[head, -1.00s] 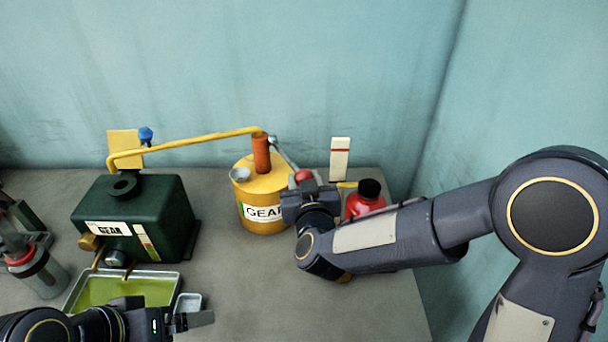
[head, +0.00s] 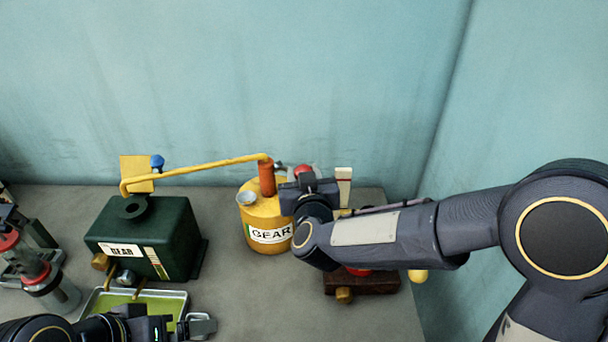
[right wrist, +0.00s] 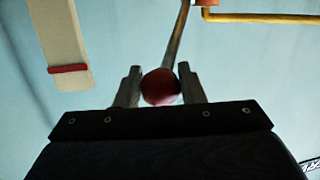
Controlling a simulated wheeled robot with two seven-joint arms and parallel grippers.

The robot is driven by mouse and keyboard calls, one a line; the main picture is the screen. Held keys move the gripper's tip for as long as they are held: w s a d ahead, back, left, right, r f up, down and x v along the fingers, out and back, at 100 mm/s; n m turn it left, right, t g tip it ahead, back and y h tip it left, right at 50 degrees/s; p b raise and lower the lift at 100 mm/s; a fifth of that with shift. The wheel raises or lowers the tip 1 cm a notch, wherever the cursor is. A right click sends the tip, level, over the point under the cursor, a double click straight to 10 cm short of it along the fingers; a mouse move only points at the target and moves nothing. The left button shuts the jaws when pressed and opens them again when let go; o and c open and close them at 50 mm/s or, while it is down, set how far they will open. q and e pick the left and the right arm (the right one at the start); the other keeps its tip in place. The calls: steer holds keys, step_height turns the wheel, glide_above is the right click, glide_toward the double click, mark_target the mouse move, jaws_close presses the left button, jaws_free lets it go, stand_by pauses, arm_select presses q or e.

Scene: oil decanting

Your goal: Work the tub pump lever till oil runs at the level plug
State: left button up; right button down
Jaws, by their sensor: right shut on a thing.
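The yellow tub (head: 258,213) labelled GEAR stands mid-table with an orange pump column (head: 266,178) on top. Its grey lever (right wrist: 176,40) ends in a red knob (right wrist: 160,88), and my right gripper (head: 304,181) is shut on that knob. A yellow pipe (head: 200,171) runs from the column to above the dark green gear box (head: 165,236). The box has a brass fitting (head: 100,262) low on its left and brown spouts at its front; I cannot tell which is the level plug. My left gripper (head: 197,326) is low at the left, its jaw gap unclear.
A metal tray (head: 180,296) with yellow-green oil lies before the box. A clear cylinder with a red ring (head: 40,278) stands at the left. A brown block (head: 375,285) with a mostly hidden red object lies under my right forearm. Table between tub and tray is clear.

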steer(key=shift+w+r, duration=0.15)
steer(key=shift+r, duration=0.5)
steer(key=c, duration=1.3)
jaws_free()
steer(key=shift+o, duration=1.4)
steer(key=shift+f, duration=0.1)
steer(key=shift+o, duration=0.4)
steer(key=shift+f, duration=0.15)
steer(key=shift+s, duration=0.55)
steer(key=s+d+r+b, duration=0.1)
steer(key=s, duration=0.5)
steer(key=shift+s, duration=0.35)
